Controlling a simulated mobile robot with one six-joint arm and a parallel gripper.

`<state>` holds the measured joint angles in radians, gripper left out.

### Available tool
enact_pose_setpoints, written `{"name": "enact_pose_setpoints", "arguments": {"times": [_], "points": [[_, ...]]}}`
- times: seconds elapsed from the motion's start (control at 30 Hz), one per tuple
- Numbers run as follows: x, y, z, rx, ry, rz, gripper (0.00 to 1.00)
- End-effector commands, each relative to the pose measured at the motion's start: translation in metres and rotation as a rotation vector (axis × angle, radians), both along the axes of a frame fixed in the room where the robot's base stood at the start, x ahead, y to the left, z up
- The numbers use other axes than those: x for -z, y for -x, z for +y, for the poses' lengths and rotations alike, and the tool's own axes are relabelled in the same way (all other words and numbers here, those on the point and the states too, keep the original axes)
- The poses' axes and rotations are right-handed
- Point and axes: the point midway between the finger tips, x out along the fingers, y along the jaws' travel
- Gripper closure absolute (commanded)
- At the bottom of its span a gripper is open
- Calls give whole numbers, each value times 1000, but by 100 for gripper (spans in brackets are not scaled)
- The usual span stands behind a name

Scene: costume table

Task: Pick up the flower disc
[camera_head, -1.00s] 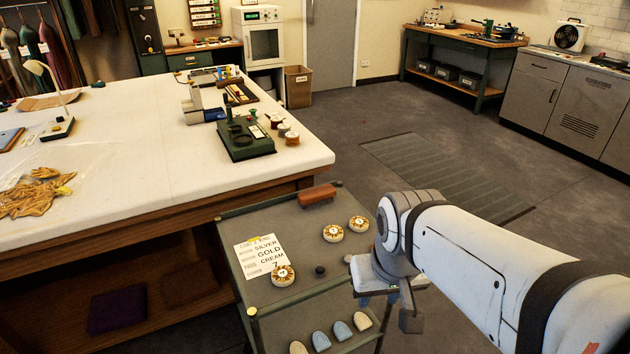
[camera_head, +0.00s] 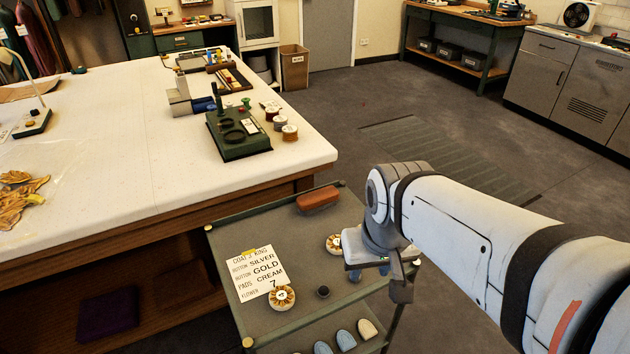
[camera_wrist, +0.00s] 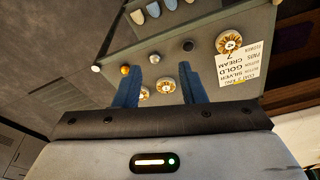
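The third is hidden there.
The card reads silver, gold, cream and flower 7. A dark round piece (camera_head: 323,292), a reddish-brown block (camera_head: 318,198) and pale and blue pads (camera_head: 346,340) are on the cart. A large white-topped table (camera_head: 130,180) stands beside it at left.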

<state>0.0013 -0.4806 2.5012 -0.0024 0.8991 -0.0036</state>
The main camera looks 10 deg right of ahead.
Motion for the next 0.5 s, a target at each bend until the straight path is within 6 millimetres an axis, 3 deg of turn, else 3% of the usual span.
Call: {"name": "enact_pose_setpoints", "arguments": {"times": [0.13, 0.23, 0.37, 0.5], "points": [[0, -7, 1, -6, -2, 2, 51], [0, -25, 0, -27, -7, 1, 42], [8, -64, 1, -51, -14, -2, 32], [29, -111, 2, -78, -19, -14, 23]]}}
